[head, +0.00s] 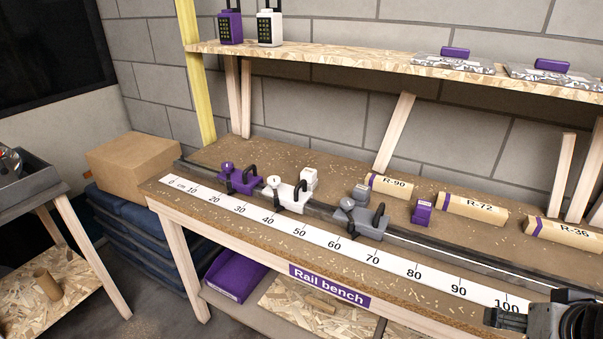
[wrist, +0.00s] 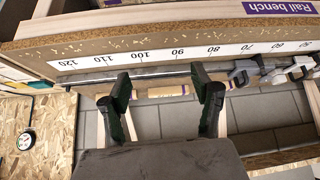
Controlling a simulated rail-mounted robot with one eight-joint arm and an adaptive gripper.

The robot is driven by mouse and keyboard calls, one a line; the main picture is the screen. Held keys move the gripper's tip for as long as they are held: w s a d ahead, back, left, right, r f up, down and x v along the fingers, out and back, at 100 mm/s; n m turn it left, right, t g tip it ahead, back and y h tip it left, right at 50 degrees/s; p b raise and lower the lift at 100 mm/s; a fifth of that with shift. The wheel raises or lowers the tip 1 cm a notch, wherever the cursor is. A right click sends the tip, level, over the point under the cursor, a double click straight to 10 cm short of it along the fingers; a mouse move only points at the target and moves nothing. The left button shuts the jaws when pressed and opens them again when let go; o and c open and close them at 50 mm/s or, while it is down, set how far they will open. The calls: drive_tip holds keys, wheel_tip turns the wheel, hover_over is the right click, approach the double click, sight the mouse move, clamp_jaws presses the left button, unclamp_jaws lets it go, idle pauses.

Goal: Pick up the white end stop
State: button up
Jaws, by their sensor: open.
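A small white block (head: 309,179), which looks like the white end stop, stands on the bench just behind the rail. It is right of and behind the white carriage (head: 286,194), which sits on the rail with a knob and a dark handle. Similar small blocks are grey (head: 360,195) and purple (head: 423,212). My gripper (head: 505,318) is at the bottom right, by the scale's 100 mark, far from the white block. In the wrist view my gripper (wrist: 163,92) is open and empty.
A purple carriage (head: 239,181) and a grey carriage (head: 364,220) flank the white one on the rail. Wooden props (head: 394,133) rise to the shelf (head: 350,60) overhead. The scale strip (head: 335,241) along the front is clear.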

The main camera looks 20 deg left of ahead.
drive_tip(key=w+a+r+n+g+y+p, duration=0.1)
drive_tip(key=w+a+r+n, duration=0.1)
drive_tip(key=w+a+r, duration=0.4)
drive_tip(key=w+a+r+n+y+p, duration=0.15)
drive_tip(key=w+r, duration=0.25)
drive_tip(key=w, duration=0.4)
drive_tip(key=n+g+y+p, duration=0.2)
drive_tip(key=n+g+p, duration=0.4)
drive_tip(key=n, duration=0.8)
hover_over(311, 170)
drive_tip(key=d, duration=0.3)
wheel_tip(311, 170, down, 11)
drive_tip(key=shift+m, duration=0.25)
drive_tip(key=x, duration=0.7)
drive_tip(key=shift+s+d+p, duration=0.1)
drive_tip(key=shift+p, duration=0.25)
drive_tip(key=shift+s+x, duration=0.2)
drive_tip(key=shift+x, duration=1.15)
drive_tip(key=shift+s+x, duration=0.15)
drive_tip(key=shift+x, duration=1.15)
drive_tip(key=shift+r, duration=0.1)
drive_tip(key=c, duration=1.3)
